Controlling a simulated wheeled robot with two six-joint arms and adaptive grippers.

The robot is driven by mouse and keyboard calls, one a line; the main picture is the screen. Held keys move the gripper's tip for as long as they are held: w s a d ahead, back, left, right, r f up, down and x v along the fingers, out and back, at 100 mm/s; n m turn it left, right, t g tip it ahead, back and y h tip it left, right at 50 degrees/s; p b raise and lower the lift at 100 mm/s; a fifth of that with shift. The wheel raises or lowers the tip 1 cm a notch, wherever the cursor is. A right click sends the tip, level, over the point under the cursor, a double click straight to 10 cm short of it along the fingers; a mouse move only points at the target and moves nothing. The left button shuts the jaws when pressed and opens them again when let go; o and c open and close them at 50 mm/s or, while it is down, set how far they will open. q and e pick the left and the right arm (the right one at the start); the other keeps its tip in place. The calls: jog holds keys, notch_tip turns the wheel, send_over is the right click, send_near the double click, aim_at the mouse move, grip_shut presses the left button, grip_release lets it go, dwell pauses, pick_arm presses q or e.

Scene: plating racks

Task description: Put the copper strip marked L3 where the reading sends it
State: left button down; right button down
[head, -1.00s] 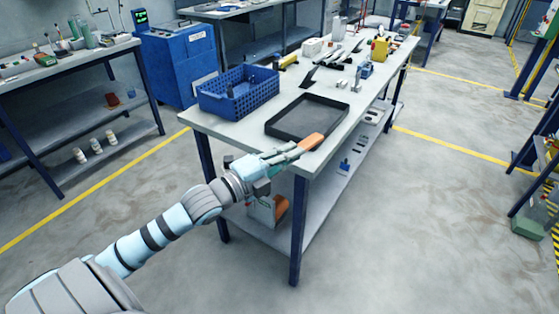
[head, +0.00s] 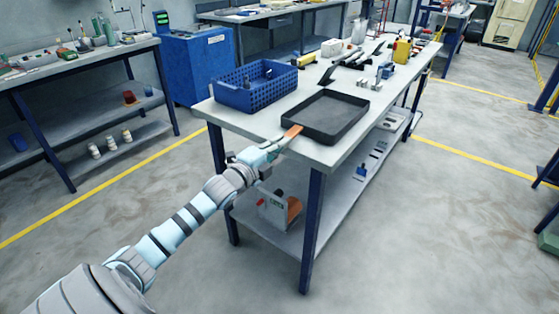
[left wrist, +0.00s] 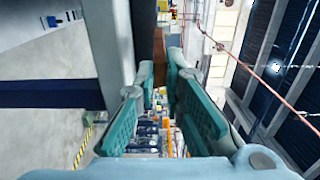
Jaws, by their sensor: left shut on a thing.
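A copper strip (head: 293,132) is held in my left gripper (head: 272,149), over the near edge of the white-topped table (head: 232,122). In the left wrist view the copper strip (left wrist: 159,55) stands between the teal fingers of the left gripper (left wrist: 165,85). No L3 mark can be read on it. A black tray (head: 325,118) lies just beyond the strip, and a blue basket (head: 256,88) stands to the left of the tray. A device with a small display (head: 276,206) and an orange part stands on the table's lower shelf. My right gripper is not in view.
Tools, a yellow item (head: 402,50) and small blocks crowd the far part of the table. A blue cabinet (head: 200,68) and a side bench (head: 75,62) stand at the left. The floor at the front right is clear.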

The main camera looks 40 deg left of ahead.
pick_arm(q)
notch_tip(320, 180, down, 3)
jog(key=shift+f+b, duration=0.15)
jog(key=shift+b, duration=0.5)
jog(key=shift+f, duration=0.15)
jog(key=c, duration=1.7)
grip_release()
jog(key=s+p, duration=1.2)
jog(key=p, duration=0.2)
jog(key=shift+d+p, duration=0.15)
jog(key=shift+p, duration=0.2)
